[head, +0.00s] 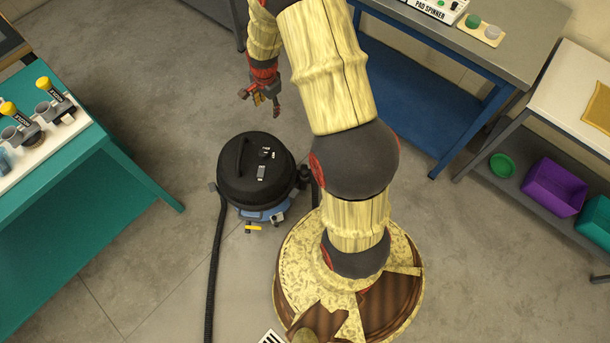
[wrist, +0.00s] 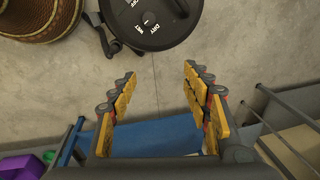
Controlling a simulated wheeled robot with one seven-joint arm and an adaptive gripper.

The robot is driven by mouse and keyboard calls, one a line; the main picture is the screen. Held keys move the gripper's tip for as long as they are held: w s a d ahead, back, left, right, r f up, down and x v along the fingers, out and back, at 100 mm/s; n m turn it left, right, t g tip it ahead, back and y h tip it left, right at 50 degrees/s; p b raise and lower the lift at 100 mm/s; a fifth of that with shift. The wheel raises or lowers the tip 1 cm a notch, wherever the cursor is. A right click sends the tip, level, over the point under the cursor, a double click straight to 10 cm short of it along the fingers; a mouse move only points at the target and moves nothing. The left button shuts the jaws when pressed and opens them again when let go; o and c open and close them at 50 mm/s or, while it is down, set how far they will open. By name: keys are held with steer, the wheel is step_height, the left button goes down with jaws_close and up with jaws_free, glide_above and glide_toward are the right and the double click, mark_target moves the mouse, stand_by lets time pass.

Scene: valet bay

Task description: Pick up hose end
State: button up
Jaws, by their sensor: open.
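A black hose (head: 213,265) runs along the floor from the vacuum's left side down to the bottom edge of the head view. I cannot make out its free end in either view. The vacuum (head: 257,170) has a round black lid and a blue lower body. Its lid also shows at the top of the wrist view (wrist: 150,22). My gripper (head: 262,99) hangs above the floor behind the vacuum. In the wrist view my gripper (wrist: 159,75) has its yellow-padded fingers wide apart, with only bare floor showing between the tips.
A teal bench (head: 110,180) with yellow-topped items stands at left. A blue-framed workbench (head: 480,45) stands at upper right, beside a shelf with a purple bin (head: 553,187) and a green dish (head: 502,166). Open concrete floor lies between the teal bench and the vacuum.

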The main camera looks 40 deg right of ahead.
steer(key=s+d+f+m+g, duration=0.1)
steer(key=d+f+m, duration=0.15)
steer(key=f, duration=0.65)
steer(key=s+d+f+m, duration=0.2)
steer(key=d+f, duration=0.1)
steer(key=f, duration=0.6)
steer(key=m+b, duration=0.2)
steer(key=m, duration=0.4)
glide_toward(305, 175)
steer(key=shift+g+y, duration=0.4)
steer(key=f, duration=0.1)
steer(key=w+d+f, duration=0.1)
steer(key=f, duration=0.1)
steer(key=w+d+f, duration=0.1)
steer(key=f, duration=0.1)
steer(key=shift+w+d+f, duration=0.1)
steer(key=shift+f, duration=0.1)
step_height(305, 175, down, 5)
steer(key=b, duration=0.2)
steer(key=shift+f+b, duration=0.1)
steer(key=shift+b, duration=0.25)
steer(key=shift+c, duration=1.4)
steer(key=c, duration=0.7)
steer(key=shift+c, duration=0.5)
